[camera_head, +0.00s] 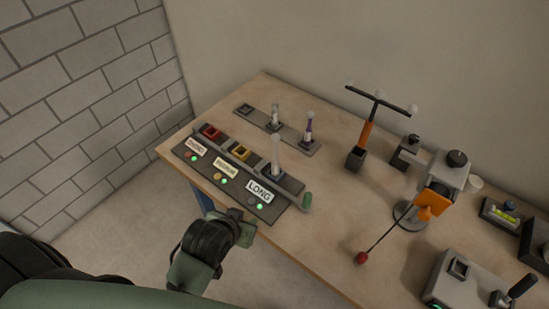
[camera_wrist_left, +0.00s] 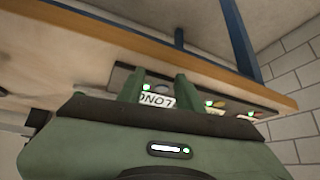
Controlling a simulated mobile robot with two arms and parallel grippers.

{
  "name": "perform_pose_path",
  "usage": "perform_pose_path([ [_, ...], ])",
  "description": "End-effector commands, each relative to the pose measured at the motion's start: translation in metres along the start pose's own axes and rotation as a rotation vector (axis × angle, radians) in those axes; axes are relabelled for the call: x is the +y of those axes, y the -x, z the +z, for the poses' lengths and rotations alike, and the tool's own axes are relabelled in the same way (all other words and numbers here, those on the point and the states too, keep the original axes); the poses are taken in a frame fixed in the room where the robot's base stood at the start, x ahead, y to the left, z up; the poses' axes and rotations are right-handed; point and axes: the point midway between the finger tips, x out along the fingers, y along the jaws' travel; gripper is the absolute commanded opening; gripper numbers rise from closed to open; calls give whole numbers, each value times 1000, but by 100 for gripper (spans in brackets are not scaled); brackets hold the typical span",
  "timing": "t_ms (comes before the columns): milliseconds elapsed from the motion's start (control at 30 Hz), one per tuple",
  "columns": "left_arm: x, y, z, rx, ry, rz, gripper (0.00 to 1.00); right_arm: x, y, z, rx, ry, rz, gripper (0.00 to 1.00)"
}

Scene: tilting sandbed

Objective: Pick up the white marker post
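A tall whitish post (camera_head: 276,152) stands upright in the third socket, behind the LONG label, on the dark front panel (camera_head: 236,185). A shorter pale post (camera_head: 274,113) stands in the middle of the rear rack (camera_head: 292,137); I cannot tell for sure which of the two is the white marker post. My left gripper (camera_head: 231,222) is in front of the panel, near the table's front edge. It shows open and empty in the left wrist view (camera_wrist_left: 160,88), its green fingers apart in front of the LONG label. No post is visible between them. My right gripper is out of view.
A purple post (camera_head: 309,126) stands at the rack's right end. The red socket (camera_head: 210,131) and yellow socket (camera_head: 241,152) look empty. A green cylinder (camera_head: 307,200) is at the panel's right end. A red-tipped rod (camera_head: 361,258) reaches over the table. A dark T-shaped stand (camera_head: 366,135) is behind.

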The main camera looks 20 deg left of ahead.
Motion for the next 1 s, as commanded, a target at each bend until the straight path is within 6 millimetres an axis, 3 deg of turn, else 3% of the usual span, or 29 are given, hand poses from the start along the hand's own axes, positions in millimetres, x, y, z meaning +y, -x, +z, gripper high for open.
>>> perform_pose_path([
  [33, 2, -4, -20, 59, 16, -7, 35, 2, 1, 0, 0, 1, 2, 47],
  [300, 11, -13, -122, 388, 79, -35, 35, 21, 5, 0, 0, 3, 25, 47],
  [400, 15, -11, -150, 482, 89, -36, 35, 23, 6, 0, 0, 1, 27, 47],
  [567, 18, -14, -171, 539, 94, -35, 35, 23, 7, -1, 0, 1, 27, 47],
  [1000, 14, -54, -204, 539, 92, -36, 35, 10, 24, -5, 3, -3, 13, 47],
])
